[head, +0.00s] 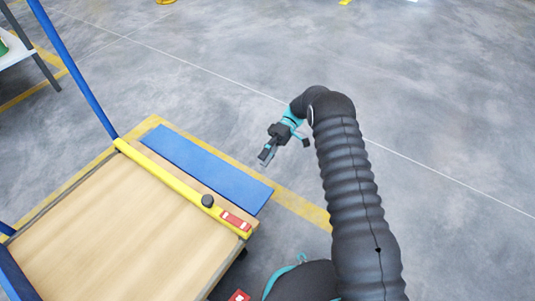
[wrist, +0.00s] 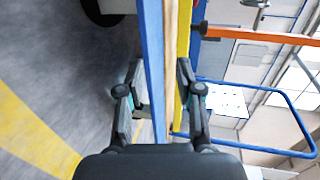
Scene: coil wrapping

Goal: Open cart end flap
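The cart (head: 100,220) has a light wooden deck. A yellow bar (head: 170,180) with a black knob (head: 207,200) runs across its end. Beyond the bar lie a narrow wood strip and a long blue panel (head: 205,165), apparently the end flap; I cannot tell its exact tilt. My gripper (head: 266,156) is off the panel's far right side in the head view, apart from it in the picture. In the wrist view my gripper (wrist: 159,78) is open, its fingers on either side of the line of the blue panel (wrist: 153,60), wood and yellow bar (wrist: 183,35). Contact cannot be told.
Blue posts (head: 75,70) rise from the cart's left side. Yellow floor lines (head: 300,208) run around the cart. A white table (head: 14,50) stands at the upper left. The grey floor behind and right of my gripper is clear. An orange beam (wrist: 260,36) shows in the wrist view.

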